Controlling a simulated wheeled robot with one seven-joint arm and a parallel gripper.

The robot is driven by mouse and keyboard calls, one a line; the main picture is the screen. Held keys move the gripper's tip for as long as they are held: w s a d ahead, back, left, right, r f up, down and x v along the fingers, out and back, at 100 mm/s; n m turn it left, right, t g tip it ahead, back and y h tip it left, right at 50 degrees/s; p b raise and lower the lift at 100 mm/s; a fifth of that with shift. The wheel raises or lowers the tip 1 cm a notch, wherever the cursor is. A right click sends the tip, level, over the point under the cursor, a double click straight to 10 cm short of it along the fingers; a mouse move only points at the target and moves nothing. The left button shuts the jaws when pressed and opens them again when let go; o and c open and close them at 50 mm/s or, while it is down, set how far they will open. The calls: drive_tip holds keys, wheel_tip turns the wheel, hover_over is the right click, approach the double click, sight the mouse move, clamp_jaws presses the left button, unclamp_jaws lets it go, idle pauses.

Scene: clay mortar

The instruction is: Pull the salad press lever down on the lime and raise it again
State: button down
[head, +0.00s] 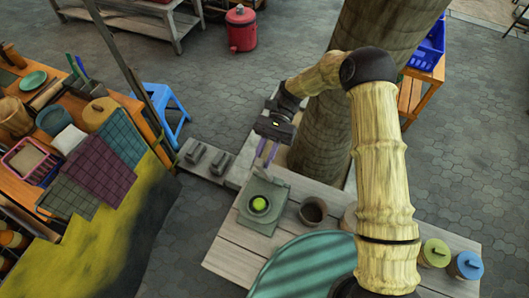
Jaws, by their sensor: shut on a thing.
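The lime shows uncovered from above.
A dark clay mortar (313,210) stands just right of the press. A teal striped round tray (310,268) lies at the front of the table (235,262). Lidded jars, one green-topped (435,252) and one blue-topped (467,265), stand at right. A thick trunk rises behind.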

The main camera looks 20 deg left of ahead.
drive_tip(key=shift+w+r, duration=0.1)
drive_tip(key=shift+w, duration=0.05)
drive_tip(key=c, duration=1.4)
unclamp_jaws()
drive_tip(key=shift+w, duration=0.1)
drive_tip(key=shift+c, duration=0.2)
drive_tip(key=shift+o, duration=0.8)
drive_tip(key=shift+w, duration=0.15)
drive_tip(key=b+v, duration=0.2)
drive_tip(key=v, duration=0.9)
drive_tip(key=shift+w, duration=0.4)
